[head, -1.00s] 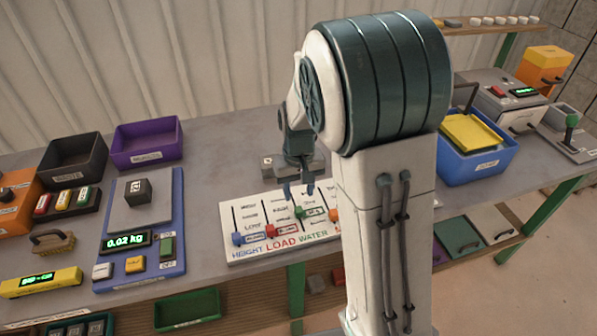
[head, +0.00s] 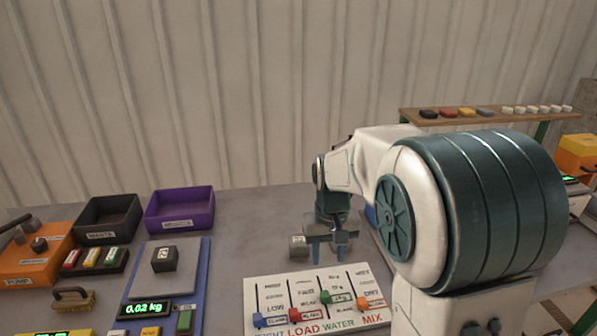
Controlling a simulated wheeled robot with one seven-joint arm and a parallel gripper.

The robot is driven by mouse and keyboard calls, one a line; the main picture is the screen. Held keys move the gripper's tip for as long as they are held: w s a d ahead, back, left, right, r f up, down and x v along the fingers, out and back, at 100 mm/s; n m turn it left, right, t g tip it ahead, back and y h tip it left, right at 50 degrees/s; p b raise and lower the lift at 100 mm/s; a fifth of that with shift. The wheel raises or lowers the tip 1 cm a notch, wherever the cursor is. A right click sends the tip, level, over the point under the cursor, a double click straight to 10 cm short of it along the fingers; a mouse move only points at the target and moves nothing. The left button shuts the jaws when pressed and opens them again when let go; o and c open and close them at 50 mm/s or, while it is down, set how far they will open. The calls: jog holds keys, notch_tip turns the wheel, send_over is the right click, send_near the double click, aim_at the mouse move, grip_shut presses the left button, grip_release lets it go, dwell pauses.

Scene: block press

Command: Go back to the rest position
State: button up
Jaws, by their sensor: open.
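My gripper (head: 327,252) points down above the bench, just behind the white slider board (head: 290,283). Its fingers are apart and nothing shows between them. The board carries a blue, a red, a green and an orange slider, with the words LOAD, WATER and MIX along its front. A small grey block (head: 298,246) shows beside the gripper's left side; I cannot tell whether they touch. My arm hides the bench to the right of the gripper.
A blue scale (head: 205,262) reading 0.02 kg bears a dark cube (head: 164,259). Behind it stand a black bin (head: 107,236) and a purple bin (head: 180,226). An orange pump (head: 36,268) is at far left. A shelf (head: 560,113) with several small blocks is at back right.

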jog(key=s+d+r+t, duration=0.1)
jog(key=s+r, duration=0.1)
jog(key=s, duration=0.7)
jog(key=s+d+r+m+t, duration=0.1)
jog(key=s+d+r+t, duration=0.1)
jog(key=s, duration=0.7)
jog(key=shift+d+r, duration=0.25)
jog(key=shift+r, duration=0.05)
dwell(1.7)
